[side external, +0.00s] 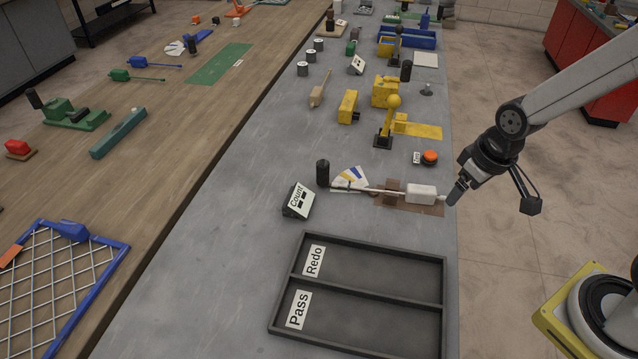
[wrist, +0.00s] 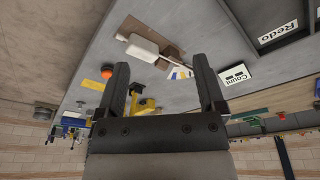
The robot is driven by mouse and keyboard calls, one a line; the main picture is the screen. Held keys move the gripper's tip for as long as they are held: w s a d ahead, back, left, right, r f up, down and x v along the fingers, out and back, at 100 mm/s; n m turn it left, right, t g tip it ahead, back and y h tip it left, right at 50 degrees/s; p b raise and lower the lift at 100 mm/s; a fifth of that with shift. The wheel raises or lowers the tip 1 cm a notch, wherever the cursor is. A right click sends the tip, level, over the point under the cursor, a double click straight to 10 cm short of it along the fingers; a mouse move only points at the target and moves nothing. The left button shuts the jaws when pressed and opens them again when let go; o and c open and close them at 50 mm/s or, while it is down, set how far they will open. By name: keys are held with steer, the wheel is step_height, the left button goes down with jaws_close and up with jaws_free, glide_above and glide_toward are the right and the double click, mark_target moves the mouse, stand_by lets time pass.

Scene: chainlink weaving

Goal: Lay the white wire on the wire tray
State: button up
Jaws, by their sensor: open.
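A thin white wire or rod (side external: 370,190) runs left from a white block (side external: 421,192) across a low brown board (side external: 410,207) with a brown block (side external: 392,186) on it. I cannot tell for sure which thing is the wire tray. In the wrist view, the white block (wrist: 142,48) lies beyond the fingertips, near the brown board (wrist: 128,27). My gripper (side external: 452,198) is at the bench's right edge, close to the right end of the white block; touching is not clear. In the wrist view, my gripper (wrist: 160,64) is open with nothing between its fingers.
A dark two-part tray marked Redo and Pass (side external: 360,295) lies in front. A Count box (side external: 298,200), a black cylinder (side external: 323,172) and a coloured fan card (side external: 350,178) stand left of the wire. An orange button (side external: 429,157) is behind. Bare bench lies left of the Count box.

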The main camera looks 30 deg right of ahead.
mark_target(420, 188)
steer(key=w+d+f+n, duration=0.1)
steer(key=w+f+n, duration=0.1)
steer(key=w, duration=0.2)
steer(key=w+d+f+n+g, duration=0.1)
steer(key=w+n, duration=0.2)
steer(key=w+d+f+n+g, duration=0.1)
steer(key=w+f+n, duration=0.1)
steer(key=w+n, duration=0.1)
steer(key=shift+w+d+f, duration=0.2)
steer(key=shift+w, duration=0.25)
steer(key=shift+w+d+f, duration=0.15)
steer(key=shift+w, duration=0.25)
steer(key=shift+w+d+f+n, duration=0.2)
steer(key=shift+w+f+n, duration=0.2)
steer(key=shift+n, duration=0.2)
steer(key=shift+f, duration=1.25)
steer(key=shift+f, duration=0.15)
steer(key=shift+w+f, duration=0.15)
steer(key=shift+f, duration=2.3)
jaws_close()
